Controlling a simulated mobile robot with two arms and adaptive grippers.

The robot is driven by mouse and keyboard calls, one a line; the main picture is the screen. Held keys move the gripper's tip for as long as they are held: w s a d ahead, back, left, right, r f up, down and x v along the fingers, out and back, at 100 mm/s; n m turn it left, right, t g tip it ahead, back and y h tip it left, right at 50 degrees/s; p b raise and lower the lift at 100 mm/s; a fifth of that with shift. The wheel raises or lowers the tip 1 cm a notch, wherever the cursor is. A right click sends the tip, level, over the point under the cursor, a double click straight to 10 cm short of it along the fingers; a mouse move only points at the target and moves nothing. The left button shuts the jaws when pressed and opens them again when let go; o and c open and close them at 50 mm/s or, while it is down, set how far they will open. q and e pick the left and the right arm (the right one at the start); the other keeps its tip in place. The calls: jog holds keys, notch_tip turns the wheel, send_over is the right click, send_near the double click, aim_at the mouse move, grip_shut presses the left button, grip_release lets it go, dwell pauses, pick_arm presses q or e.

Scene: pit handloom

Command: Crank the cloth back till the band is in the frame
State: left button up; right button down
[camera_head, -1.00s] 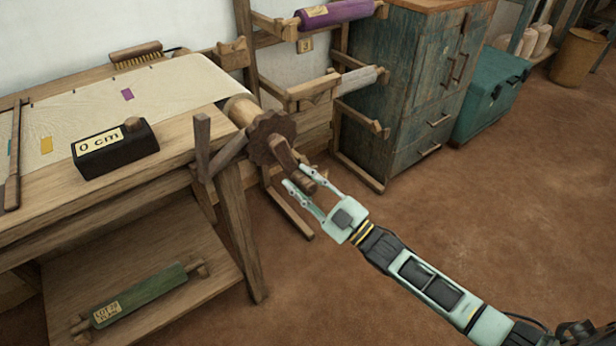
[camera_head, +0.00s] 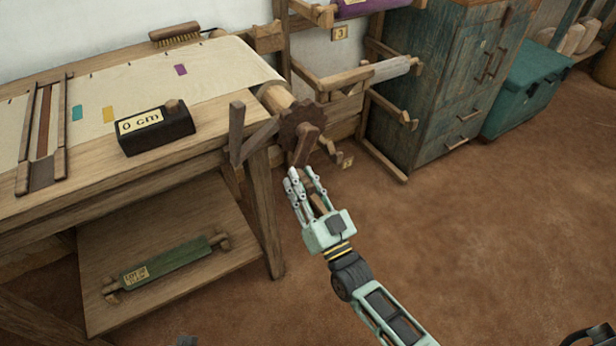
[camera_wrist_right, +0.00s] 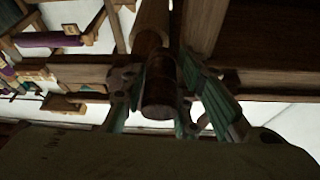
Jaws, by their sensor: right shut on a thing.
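The crank (camera_head: 304,146) hangs from the dark toothed wheel (camera_head: 300,125) at the end of the cloth roller (camera_head: 275,97). My right gripper (camera_head: 307,178) is shut around the crank's handle, which its fingers partly hide. In the right wrist view the dark wooden handle (camera_wrist_right: 160,88) sits between the fingers. The pale cloth (camera_head: 225,62) lies over the loom top and bears teal (camera_head: 77,113), yellow (camera_head: 109,114) and purple (camera_head: 181,69) patches. The wooden frame (camera_head: 62,125) lies across it at left; a dark brown strip shows inside, and I cannot tell whether it is the band.
A black counter box (camera_head: 155,130) reading "0 cm" stands on the loom's front edge. A wooden lever (camera_head: 238,135) stands beside the wheel. A green roll (camera_head: 165,263) lies on the lower shelf. A rack and blue cabinet (camera_head: 445,85) stand behind; the floor at right is clear.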

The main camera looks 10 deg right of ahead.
pick_arm(q)
jog(key=shift+f, duration=0.45)
pick_arm(e)
jog(key=shift+a+r+m, duration=0.2)
jog(key=shift+r+m, duration=0.1)
jog(key=shift+r, duration=0.15)
jog(key=c, duration=1.6)
grip_release()
jog(key=shift+f, duration=0.15)
jog(key=shift+s+f, duration=0.15)
jog(key=v, duration=1.1)
jog(key=shift+s+f, duration=0.1)
jog(key=shift+s, duration=0.25)
